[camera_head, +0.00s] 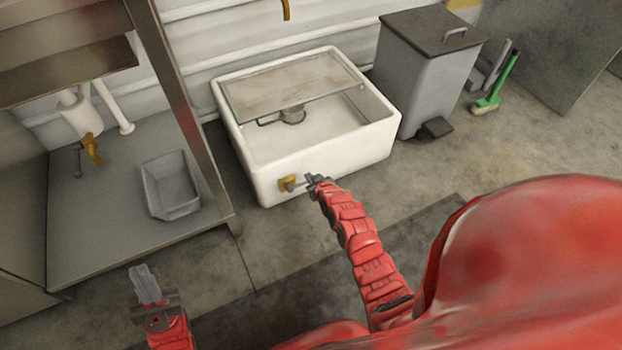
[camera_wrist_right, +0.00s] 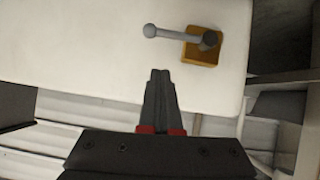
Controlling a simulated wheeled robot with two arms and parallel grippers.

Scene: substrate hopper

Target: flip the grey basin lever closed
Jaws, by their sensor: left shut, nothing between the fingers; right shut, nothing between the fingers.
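The white basin (camera_head: 268,182) stands on the floor against the wall. A brass block (camera_head: 287,184) on its front face carries the grey lever, partly hidden by my right gripper in the head view. In the right wrist view the grey lever (camera_wrist_right: 178,35) lies nearly level across the brass block (camera_wrist_right: 203,56), its ball end to the left. My right gripper (camera_head: 312,180) is shut and empty close to the lever. In the right wrist view its fingertips (camera_wrist_right: 160,74) appear below the lever in the picture, apart from it. My left gripper (camera_head: 143,272) is shut and empty at lower left.
A grey pedal bin (camera_head: 416,82) stands right of the basin, with a green brush (camera_head: 495,88) beyond. At left, a grey tub (camera_head: 171,186) sits on a low shelf (camera_head: 110,235) near a brass tap (camera_head: 92,148). Floor in front is clear.

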